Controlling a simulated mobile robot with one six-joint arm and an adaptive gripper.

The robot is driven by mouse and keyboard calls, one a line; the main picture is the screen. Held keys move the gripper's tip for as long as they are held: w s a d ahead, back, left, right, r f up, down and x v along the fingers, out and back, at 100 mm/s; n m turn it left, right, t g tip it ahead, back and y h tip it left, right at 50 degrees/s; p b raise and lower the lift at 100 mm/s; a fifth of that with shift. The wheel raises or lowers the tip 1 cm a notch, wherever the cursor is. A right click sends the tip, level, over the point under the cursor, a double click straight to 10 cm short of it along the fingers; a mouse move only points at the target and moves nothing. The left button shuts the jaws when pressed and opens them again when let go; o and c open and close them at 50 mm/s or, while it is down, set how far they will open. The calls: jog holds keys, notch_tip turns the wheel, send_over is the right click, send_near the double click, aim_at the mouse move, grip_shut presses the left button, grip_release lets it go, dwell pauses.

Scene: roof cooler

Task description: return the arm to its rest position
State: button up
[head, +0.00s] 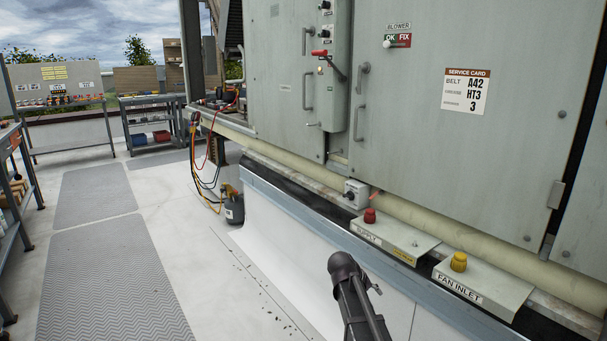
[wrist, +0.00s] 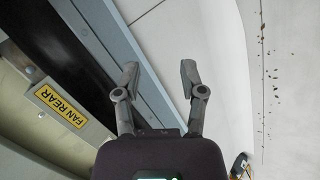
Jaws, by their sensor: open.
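My gripper (wrist: 158,76) shows in the wrist view with its two fingers spread apart and nothing between them. Beyond the fingers are a blue-grey metal rail (wrist: 142,58) and the white curb below the cooler. A dark part of my arm (head: 358,305) rises from the bottom edge of the head view, in front of the cooler's base. The gripper's fingers cannot be made out in the head view.
The grey cooler cabinet (head: 440,150) fills the right side. A yellow FAN REAR label (wrist: 60,106) is left of my gripper. Grey floor mats (head: 110,285) lie left; the floor there is clear.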

jog(key=s+a+f+m+g+y, duration=0.15)
jog(key=s+y, duration=0.25)
jog(key=s, duration=0.7)
jog(key=s+a+f+g+y, duration=0.1)
jog(key=s+a+f+y, duration=0.15)
jog(key=s, duration=0.85)
notch_tip(320, 180, up, 34)
jog(key=p, duration=3.3)
jog(key=shift+f+y+p, duration=0.15)
jog(key=shift+y+p, duration=0.15)
jog(key=shift+y, duration=0.05)
jog(key=shift+d, duration=0.1)
